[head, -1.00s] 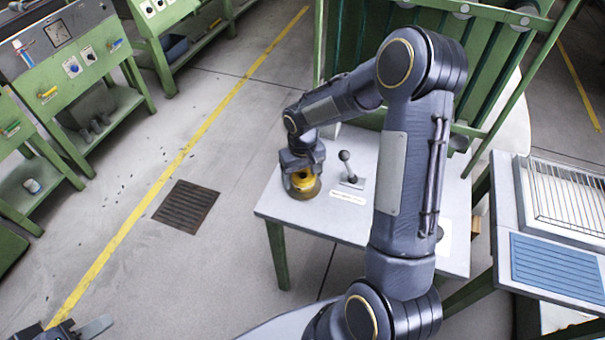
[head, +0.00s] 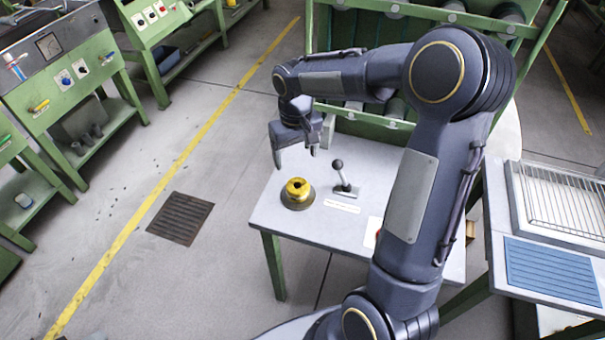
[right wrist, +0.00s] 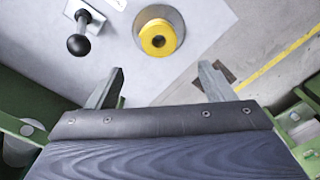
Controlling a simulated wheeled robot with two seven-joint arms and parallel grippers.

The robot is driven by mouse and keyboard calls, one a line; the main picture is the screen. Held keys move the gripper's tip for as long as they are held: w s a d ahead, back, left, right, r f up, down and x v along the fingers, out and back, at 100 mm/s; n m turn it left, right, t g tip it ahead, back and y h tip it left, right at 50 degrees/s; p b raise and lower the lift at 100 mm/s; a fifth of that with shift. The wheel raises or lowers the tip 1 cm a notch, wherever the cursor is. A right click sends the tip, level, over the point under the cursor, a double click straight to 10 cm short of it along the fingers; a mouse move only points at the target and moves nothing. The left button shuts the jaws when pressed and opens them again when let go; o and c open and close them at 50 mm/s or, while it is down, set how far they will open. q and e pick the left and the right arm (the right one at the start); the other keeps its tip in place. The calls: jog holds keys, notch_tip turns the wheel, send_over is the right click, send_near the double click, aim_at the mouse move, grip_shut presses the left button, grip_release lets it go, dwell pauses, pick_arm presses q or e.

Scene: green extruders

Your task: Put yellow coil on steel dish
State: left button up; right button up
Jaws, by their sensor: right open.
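The yellow coil (head: 297,188) sits on the round steel dish (head: 298,203) near the left edge of the light grey table. My left gripper is out of view in the current frames.
A black-knobbed lever (head: 342,180) stands on the table (head: 270,222) just right of the dish, with a white label in front. A wire rack (head: 565,195) and blue ribbed mat (head: 552,268) are at the right. Green machines line the left; the floor between is clear.

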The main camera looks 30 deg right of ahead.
jog(key=s+a+r+t+y, duration=0.25)
jog(key=s+r, duration=0.45)
jog(key=s, duration=0.5)
jog(key=s+a+t+y, duration=0.1)
jog(key=s+a+t, duration=0.2)
jog(key=s, duration=0.7)
jog(key=shift+s+a+f+m, duration=0.3)
jog(key=shift+a+m, duration=0.1)
jog(key=shift+a, duration=0.5)
